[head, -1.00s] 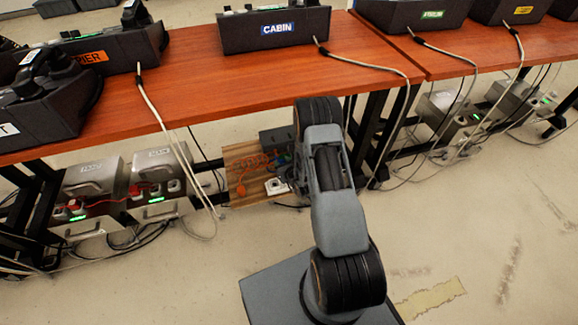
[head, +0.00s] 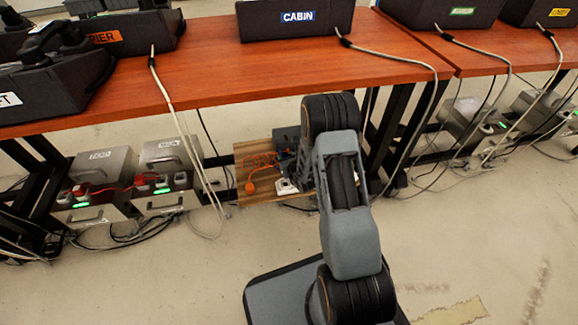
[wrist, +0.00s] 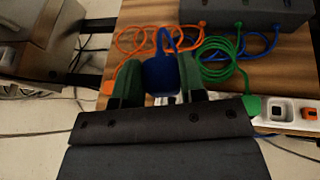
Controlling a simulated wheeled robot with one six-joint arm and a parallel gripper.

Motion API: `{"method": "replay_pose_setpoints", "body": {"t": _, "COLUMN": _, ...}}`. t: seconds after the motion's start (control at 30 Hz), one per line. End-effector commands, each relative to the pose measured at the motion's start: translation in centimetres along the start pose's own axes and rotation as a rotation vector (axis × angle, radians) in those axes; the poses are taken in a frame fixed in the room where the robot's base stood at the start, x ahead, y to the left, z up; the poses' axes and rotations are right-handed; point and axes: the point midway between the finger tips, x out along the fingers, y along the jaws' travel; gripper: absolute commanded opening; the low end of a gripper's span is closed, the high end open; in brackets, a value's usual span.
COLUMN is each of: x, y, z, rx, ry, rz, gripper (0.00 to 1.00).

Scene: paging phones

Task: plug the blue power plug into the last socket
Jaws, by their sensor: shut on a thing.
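The blue power plug (wrist: 160,74) is held between the two fingers of my gripper (wrist: 157,84) in the wrist view. Its blue cord rises from the top of the plug and runs toward a dark box (wrist: 258,14). A white socket strip (wrist: 276,112) lies to the right of and partly behind my gripper, on a wooden board (wrist: 138,15). One socket shows plainly, and an orange piece sits at the right end of the visible strip. My gripper hides the strip's left part. In the head view the white strip (head: 285,187) shows beside my arm, which hides the plug.
A green plug (wrist: 252,105) with a coiled green cord is right of my gripper. Orange cord (wrist: 130,42) lies coiled at the left. Metal boxes (head: 168,160) stand left of the board (head: 262,203), under a red-brown table (head: 220,75). Hanging cables are nearby.

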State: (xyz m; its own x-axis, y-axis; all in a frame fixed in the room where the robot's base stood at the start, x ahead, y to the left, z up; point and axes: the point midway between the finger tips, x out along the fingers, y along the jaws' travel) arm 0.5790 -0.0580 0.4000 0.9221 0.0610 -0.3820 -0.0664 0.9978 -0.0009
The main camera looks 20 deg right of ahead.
Motion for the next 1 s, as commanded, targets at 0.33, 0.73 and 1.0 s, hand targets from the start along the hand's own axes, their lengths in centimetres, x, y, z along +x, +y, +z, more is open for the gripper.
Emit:
{"method": "replay_pose_setpoints", "body": {"t": 0.33, "x": 0.1, "y": 0.3, "z": 0.1, "rx": 0.001, "ry": 0.000, "rz": 0.000, "gripper": 0.14}}
{"method": "replay_pose_setpoints", "body": {"t": 0.73, "x": 0.2, "y": 0.3, "z": -0.4, "rx": -0.001, "ry": 0.001, "rz": 0.004, "gripper": 0.14}}
{"method": "replay_pose_setpoints", "body": {"t": 1.0, "x": 0.9, "y": 0.2, "z": -1.9, "rx": -0.009, "ry": 0.001, "rz": 0.023, "gripper": 0.14}}
